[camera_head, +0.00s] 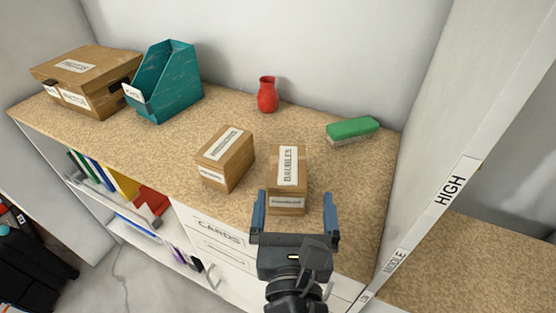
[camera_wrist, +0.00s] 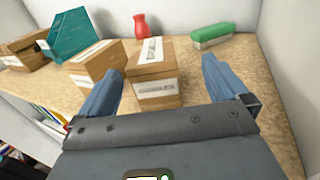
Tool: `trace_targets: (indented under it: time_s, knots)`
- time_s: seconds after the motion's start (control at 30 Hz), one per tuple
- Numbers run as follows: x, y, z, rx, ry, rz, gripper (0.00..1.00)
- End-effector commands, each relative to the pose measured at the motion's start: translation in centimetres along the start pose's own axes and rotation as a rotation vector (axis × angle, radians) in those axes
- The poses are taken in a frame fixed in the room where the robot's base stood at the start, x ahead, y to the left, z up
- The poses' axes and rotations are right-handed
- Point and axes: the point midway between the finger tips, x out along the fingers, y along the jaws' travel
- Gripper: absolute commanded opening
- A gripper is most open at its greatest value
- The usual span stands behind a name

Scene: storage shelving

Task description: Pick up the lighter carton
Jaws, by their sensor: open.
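Two small brown cartons stand on the speckled counter. One carton (camera_head: 287,192), with a top label that reads "BAUBLES", is nearer my gripper; it also shows in the wrist view (camera_wrist: 151,69). The other carton (camera_head: 226,158) stands to its left, turned at an angle; it shows in the wrist view (camera_wrist: 95,65) too. Its label is too small to read. My gripper (camera_head: 295,208) is open, with its blue fingers at the near end of the baubles carton, one toward each side. The wrist view shows the fingers (camera_wrist: 165,82) apart, with no visible grip. Which carton is lighter cannot be seen.
A large carton (camera_head: 90,75) and a teal file holder (camera_head: 168,85) stand at the back left. A red vase (camera_head: 267,95) and a green brush (camera_head: 352,129) stand at the back. A white post (camera_head: 440,150) bounds the counter's right. Counter right of the baubles carton is clear.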

Motion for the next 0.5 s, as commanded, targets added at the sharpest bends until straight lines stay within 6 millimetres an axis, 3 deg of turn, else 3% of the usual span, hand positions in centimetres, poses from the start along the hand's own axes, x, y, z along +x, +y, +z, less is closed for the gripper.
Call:
trace_targets:
  time_s: [0.17, 0.5]
  knots:
    - [0.1, 0.0, 0.0, 0.000, 0.000, 0.000, 1.00]
    - [3.3, 0.2, 0.0, 0.000, -0.001, -0.001, 1.00]
